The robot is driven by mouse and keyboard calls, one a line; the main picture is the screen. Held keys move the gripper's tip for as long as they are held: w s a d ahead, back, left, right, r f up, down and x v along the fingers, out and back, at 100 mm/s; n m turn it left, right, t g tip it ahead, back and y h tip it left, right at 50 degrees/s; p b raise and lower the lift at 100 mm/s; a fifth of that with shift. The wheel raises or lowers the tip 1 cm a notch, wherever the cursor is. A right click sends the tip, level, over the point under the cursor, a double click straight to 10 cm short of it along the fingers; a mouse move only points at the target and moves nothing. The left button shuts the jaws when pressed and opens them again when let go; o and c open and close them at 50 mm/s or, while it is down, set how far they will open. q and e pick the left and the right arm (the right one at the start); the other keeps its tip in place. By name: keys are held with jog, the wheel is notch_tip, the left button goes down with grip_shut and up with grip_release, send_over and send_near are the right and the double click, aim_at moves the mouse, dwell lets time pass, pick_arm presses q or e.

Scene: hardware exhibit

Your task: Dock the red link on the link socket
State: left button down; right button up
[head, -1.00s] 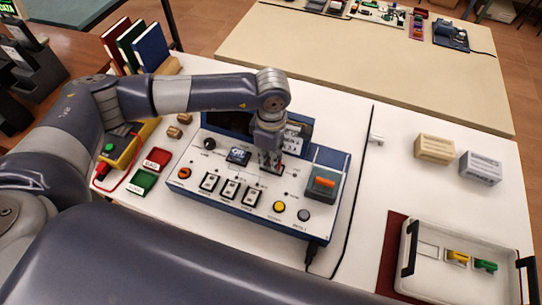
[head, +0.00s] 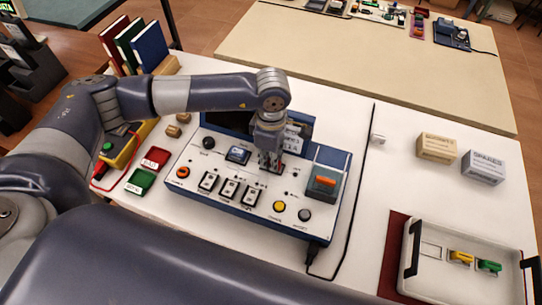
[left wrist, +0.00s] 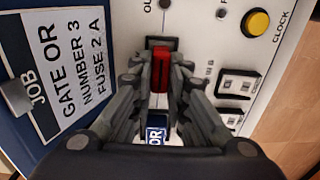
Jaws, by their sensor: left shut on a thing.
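My left gripper (head: 269,160) is over the upper middle of the blue-edged console (head: 208,221), pointing down. In the left wrist view the gripper (left wrist: 161,75) is shut on the red link (left wrist: 160,70), which sits between its fingertips. The link is right at the dark link socket (left wrist: 161,43) on the white panel. The fingers and link cover most of the socket, so I cannot tell how deep the link sits. My right gripper is not in view.
A blue OR block (left wrist: 156,130) is on the panel beside the gripper. A job card (left wrist: 70,60) reads gate OR, number 3, fuse 2 A. A yellow button (head: 279,206) and several switches are nearby. A tray (head: 430,282) with yellow and green links stands at right.

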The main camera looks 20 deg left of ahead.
pick_arm(q)
jog(key=shift+f, duration=0.25)
jog(key=c, duration=1.8)
grip_release()
jog(key=shift+c, duration=0.2)
jog(key=shift+r, duration=0.15)
jog(key=shift+r+p, duration=1.35)
jog(key=shift+r, duration=1.6)
notch_tip(320, 180, up, 5)
jog(key=shift+p, duration=1)
jog(key=shift+f, duration=0.1)
